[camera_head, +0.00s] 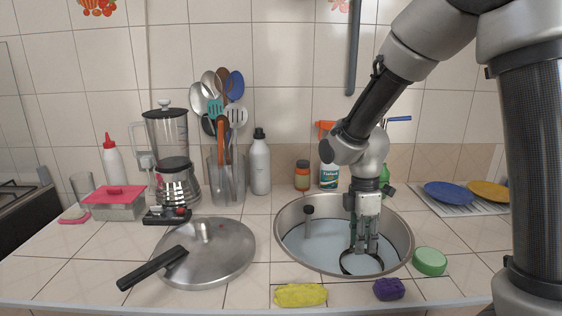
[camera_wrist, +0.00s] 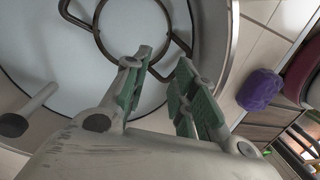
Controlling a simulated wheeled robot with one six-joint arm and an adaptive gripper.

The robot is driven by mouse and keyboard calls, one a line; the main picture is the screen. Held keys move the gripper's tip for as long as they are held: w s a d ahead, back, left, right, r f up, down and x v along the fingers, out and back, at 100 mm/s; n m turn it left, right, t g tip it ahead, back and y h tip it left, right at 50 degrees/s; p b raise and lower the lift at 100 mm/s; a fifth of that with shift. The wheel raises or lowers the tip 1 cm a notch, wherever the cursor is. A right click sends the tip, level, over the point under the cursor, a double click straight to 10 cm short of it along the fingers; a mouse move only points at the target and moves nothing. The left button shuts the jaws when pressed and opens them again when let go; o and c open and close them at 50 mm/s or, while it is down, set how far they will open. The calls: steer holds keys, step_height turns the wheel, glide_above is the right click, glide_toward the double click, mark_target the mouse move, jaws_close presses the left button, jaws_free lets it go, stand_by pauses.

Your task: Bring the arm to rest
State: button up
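My gripper (camera_head: 366,248) points down inside the round steel sink (camera_head: 286,212) at the right of the counter. In the wrist view my gripper (camera_wrist: 163,62) has its two green-padded fingers apart, with nothing seen held between them. A dark wire ring with looped lugs (camera_head: 346,267) lies low in the sink by the fingertips. It also shows in the wrist view (camera_wrist: 98,28), past the left finger. I cannot tell whether a fingertip touches it. My arm reaches down from the upper right, bent at the elbow.
A dark-topped post (camera_head: 308,222) stands in the sink, left of my gripper. A green round tub (camera_head: 430,261), purple sponge (camera_head: 389,289) and yellow sponge (camera_head: 300,295) lie around the rim. A steel lid (camera_head: 215,250) lies left. Bottles (camera_head: 328,175) stand behind; plates (camera_head: 448,193) are right.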

steer(key=s+d+r+m+t, duration=0.5)
steer(key=s+d+r+m, duration=0.9)
steer(key=r+m, duration=0.4)
steer(key=shift+s+d+t+y, duration=0.3)
steer(key=shift+s+d+t, duration=0.1)
steer(key=shift+s, duration=0.4)
